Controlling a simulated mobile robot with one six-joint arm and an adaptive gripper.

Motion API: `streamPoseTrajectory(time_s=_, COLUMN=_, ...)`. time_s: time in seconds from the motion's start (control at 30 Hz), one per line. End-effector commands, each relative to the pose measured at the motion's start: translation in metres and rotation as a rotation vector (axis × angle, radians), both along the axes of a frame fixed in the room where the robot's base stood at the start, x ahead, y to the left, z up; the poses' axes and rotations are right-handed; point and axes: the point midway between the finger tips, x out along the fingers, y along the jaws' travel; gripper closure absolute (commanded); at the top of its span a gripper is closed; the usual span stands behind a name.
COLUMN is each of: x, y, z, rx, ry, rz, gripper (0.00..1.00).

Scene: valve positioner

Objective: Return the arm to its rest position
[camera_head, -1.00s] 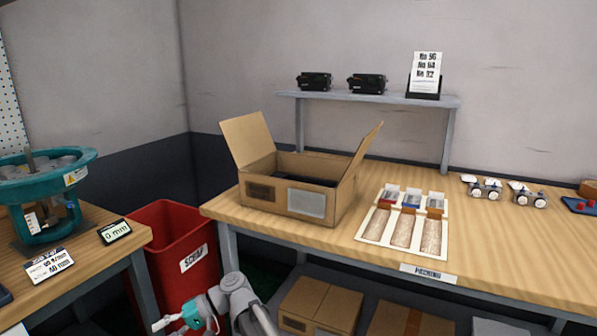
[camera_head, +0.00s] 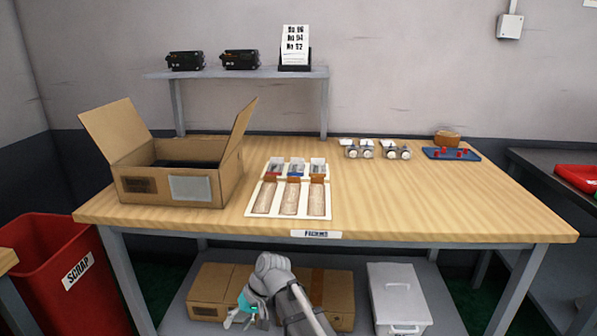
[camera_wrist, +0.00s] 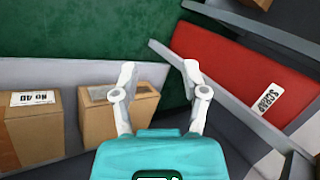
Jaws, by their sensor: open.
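My gripper (camera_head: 240,319) is low in front of the packing table (camera_head: 430,225), below its top edge and before the lower shelf. In the wrist view my gripper (camera_wrist: 157,75) is open, its two grey fingers apart with nothing between them. My arm is folded close at the bottom of the head view. The fingers point over the green floor (camera_wrist: 90,40), with cardboard boxes (camera_wrist: 120,110) to the left and the red scrap bin (camera_wrist: 245,75) to the right. No contact with either shows.
An open carton (camera_head: 215,190) and a white tray (camera_head: 262,211) stand on the table. The scrap bin (camera_head: 40,260) is at the left. A white lidded box (camera_head: 398,300) sits on the lower shelf. Another bench (camera_head: 545,170) is at the right.

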Motion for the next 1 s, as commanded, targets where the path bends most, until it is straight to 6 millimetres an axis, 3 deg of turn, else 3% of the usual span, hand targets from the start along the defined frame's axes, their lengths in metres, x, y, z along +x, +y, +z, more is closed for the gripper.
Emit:
streamPoseTrajectory(time_s=0.03, x=0.002, y=-0.022, z=-0.003, rx=-0.03, ry=-0.013, rz=-0.027, gripper=0.43)
streamPoseTrajectory(time_s=0.3, x=0.014, y=-0.127, z=-0.017, rx=-0.206, ry=-0.073, rz=-0.156, gripper=0.43)
streamPoseTrajectory(time_s=0.6, x=0.007, y=-0.24, z=-0.026, rx=-0.405, ry=-0.113, rz=-0.291, gripper=0.43)
streamPoseTrajectory(time_s=1.0, x=-0.014, y=-0.331, z=-0.028, rx=-0.58, ry=-0.127, rz=-0.399, gripper=0.43)
